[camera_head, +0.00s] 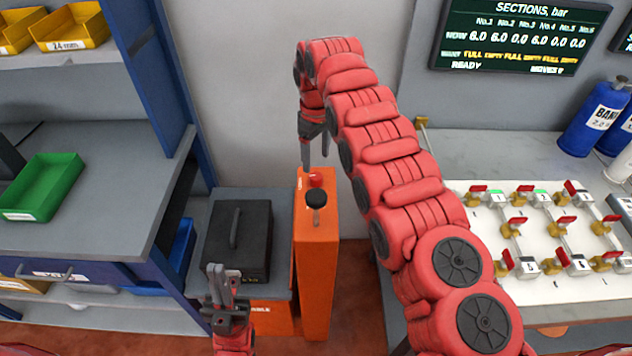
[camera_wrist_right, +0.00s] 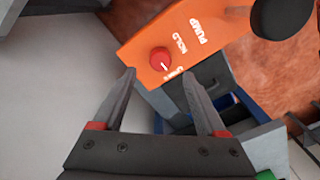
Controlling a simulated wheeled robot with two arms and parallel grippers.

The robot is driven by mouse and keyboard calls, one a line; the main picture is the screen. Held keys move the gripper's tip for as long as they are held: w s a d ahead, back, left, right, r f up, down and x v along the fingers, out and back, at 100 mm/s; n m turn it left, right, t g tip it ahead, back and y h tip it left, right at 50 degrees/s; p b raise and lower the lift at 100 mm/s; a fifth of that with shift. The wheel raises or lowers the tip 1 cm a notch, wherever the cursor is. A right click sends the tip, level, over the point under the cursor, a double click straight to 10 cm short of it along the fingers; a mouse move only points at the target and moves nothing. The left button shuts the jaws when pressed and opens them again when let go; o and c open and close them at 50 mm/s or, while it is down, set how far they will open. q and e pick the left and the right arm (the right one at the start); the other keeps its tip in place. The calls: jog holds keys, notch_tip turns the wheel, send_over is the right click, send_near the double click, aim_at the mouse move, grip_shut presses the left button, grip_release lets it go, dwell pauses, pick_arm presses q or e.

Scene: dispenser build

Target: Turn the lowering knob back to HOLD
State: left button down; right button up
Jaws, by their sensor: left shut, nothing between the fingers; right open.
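The lowering knob (camera_head: 316,180) is a small red round knob on top of the orange pump column (camera_head: 314,250). In the right wrist view the knob (camera_wrist_right: 160,57) carries a white mark pointing to the lower right, toward a small, barely legible label and not toward the word HOLD. My right gripper (camera_head: 315,158) is open, pointing down just behind the knob. In the right wrist view its fingers (camera_wrist_right: 160,95) are spread, with the knob ahead of them and nothing between them. My left gripper (camera_head: 222,285) is shut and empty, in front of the black case.
A black pump handle (camera_head: 316,198) stands on the column close to the knob. A black case (camera_head: 240,240) lies left of the column. A white valve panel (camera_head: 550,295) is on the right bench. A screen (camera_head: 520,38) hangs on the wall and reads READY.

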aim_at(316, 175)
notch_tip(316, 175, down, 5)
jog(key=shift+s+f+p, duration=0.1)
jog(key=shift+f+p, duration=0.1)
jog(key=shift+p, duration=0.6)
jog(key=shift+f, duration=0.5)
jog(key=shift+c, duration=0.2)
grip_shut()
